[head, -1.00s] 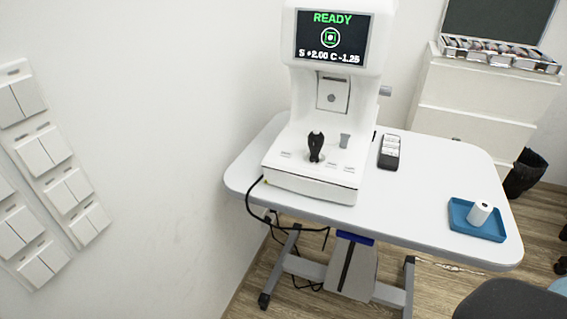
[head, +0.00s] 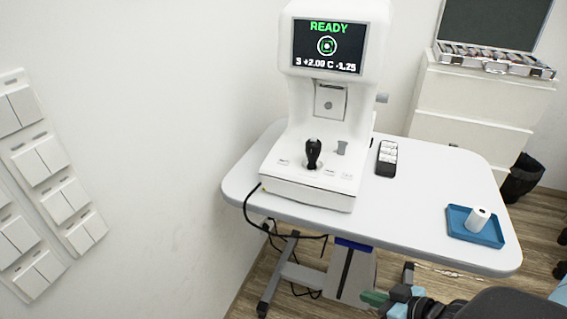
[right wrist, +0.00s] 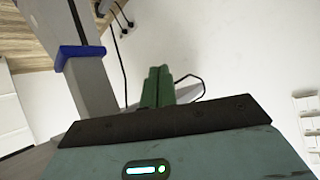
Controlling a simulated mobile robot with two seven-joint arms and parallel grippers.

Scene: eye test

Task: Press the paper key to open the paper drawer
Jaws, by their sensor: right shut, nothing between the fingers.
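The white eye-test machine (head: 305,188) stands on the table, its screen (head: 327,46) showing READY. Several small labelled keys sit on its base, one left of the black joystick (head: 313,153) and others such as this key (head: 346,177) to the right. Their labels are too small to read, so I cannot tell which is the paper key. I cannot make out an open paper drawer. My right gripper (head: 374,298) is low in front of the table, below its front edge and apart from the machine. Its green fingers (right wrist: 158,88) are shut and empty. My left gripper is not in view.
A white paper roll (head: 478,219) lies in a blue tray (head: 460,233) on the table (head: 415,215). A dark remote-like object (head: 386,159) lies beside the machine. A black cable hangs at the table's left front. The table's middle right is clear.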

